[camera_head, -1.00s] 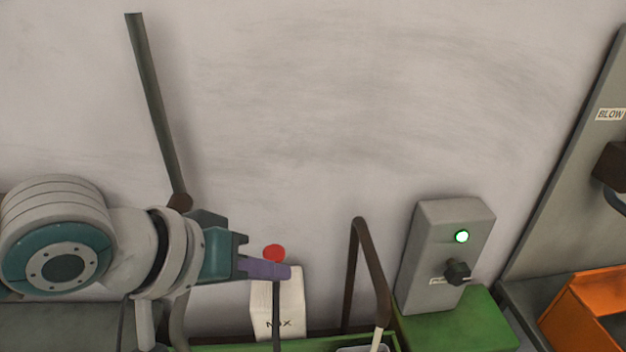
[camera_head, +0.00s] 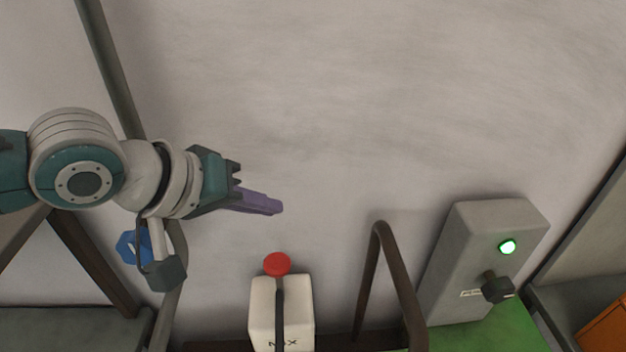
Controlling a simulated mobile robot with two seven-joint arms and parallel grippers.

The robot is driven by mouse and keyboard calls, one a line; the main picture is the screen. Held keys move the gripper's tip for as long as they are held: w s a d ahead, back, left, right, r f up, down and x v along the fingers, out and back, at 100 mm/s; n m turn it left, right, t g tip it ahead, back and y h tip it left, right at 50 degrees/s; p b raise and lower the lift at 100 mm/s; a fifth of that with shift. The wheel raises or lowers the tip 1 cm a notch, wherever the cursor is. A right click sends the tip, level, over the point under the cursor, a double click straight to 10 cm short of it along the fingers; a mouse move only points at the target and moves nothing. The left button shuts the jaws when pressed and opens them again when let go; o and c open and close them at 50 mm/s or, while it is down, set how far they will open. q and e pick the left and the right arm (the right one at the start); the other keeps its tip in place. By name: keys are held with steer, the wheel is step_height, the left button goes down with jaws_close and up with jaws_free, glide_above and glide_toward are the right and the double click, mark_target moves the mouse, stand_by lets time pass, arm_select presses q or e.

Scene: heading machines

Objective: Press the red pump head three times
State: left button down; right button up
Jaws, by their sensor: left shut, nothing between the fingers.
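The red pump head (camera_head: 277,264) is a round red knob on top of a white box-shaped container (camera_head: 264,310) with partly hidden dark lettering. A thin dark spout or rod runs down the container's front from under the knob. My left gripper (camera_head: 276,208) comes in from the left with purple fingers. It is shut and empty, in the air above the red pump head in the picture, with a visible gap between them. My right gripper is not in view.
A bent brown pipe (camera_head: 377,245) stands right of the container. A grey wall is behind.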

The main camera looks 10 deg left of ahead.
arm_select(q)
steer(key=b, duration=0.8)
glide_above(275, 264)
steer(key=f, duration=0.7)
steer(key=shift+s+a+f, duration=0.15)
steer(key=shift+s+f, duration=0.1)
steer(key=shift+s, duration=0.05)
steer(key=shift+f, duration=0.65)
steer(key=shift+f+b, duration=0.1)
steer(key=shift+b, duration=0.2)
steer(key=shift+f, duration=0.3)
steer(key=shift+f+b, duration=1.15)
steer(key=shift+f, duration=0.15)
stand_by(1.1)
stand_by(0.3)
steer(key=shift+r+p, duration=1.65)
steer(key=shift+p, duration=0.25)
